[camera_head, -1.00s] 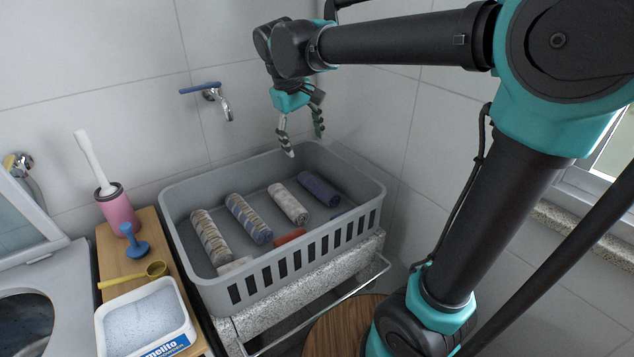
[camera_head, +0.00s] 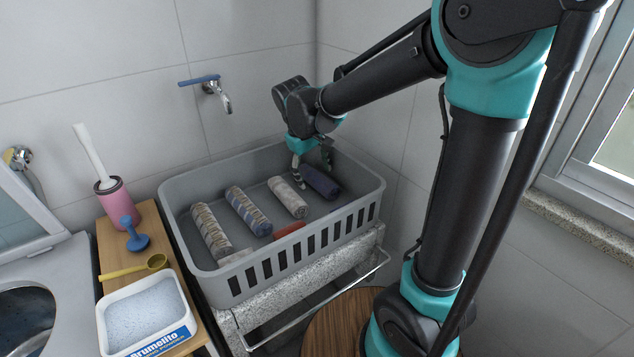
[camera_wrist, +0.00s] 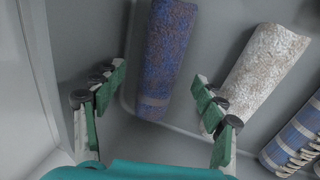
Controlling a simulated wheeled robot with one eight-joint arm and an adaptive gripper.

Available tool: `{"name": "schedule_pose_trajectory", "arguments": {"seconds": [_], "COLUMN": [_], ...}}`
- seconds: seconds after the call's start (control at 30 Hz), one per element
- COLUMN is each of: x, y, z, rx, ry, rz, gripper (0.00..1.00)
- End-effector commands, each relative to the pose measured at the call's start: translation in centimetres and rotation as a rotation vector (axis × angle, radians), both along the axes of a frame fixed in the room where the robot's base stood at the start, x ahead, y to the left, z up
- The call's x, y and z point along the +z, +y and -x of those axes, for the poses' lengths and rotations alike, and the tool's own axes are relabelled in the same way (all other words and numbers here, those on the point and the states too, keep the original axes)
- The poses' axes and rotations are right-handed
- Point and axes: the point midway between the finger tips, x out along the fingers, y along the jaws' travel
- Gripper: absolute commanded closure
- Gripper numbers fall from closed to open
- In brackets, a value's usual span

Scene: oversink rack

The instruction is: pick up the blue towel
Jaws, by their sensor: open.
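The rolled dark blue towel (camera_head: 321,183) lies in the grey basket (camera_head: 250,277), the rightmost in the row of rolls. In the wrist view the blue towel (camera_wrist: 164,62) shows between and ahead of the two fingers, with its far end cut off by the top edge. My gripper (camera_head: 313,171) is open and empty, pointing down inside the basket over the blue towel. In the wrist view my gripper (camera_wrist: 160,82) has its fingers spread on either side of the towel's line, the right finger close to the white roll (camera_wrist: 262,75). I cannot tell the height gap to the towel.
A white roll (camera_head: 288,197), a blue striped roll (camera_head: 249,211) and a beige striped roll (camera_head: 210,231) lie left of the blue towel. A red item (camera_head: 289,230) lies near the front wall. Basket walls surround them; a tap (camera_head: 212,90) juts out above.

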Motion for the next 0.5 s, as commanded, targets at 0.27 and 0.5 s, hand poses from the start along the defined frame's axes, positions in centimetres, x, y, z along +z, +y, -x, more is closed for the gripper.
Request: {"name": "schedule_pose_trajectory", "arguments": {"seconds": [0.27,0.5], "x": [-2.2,-2.2], "y": [-0.4,-0.4], "z": [-0.3,-0.3], "rx": [-0.001,0.0], "ry": [0.0,0.0], "rz": [0.0,0.0], "gripper": [0.29,0.35]}}
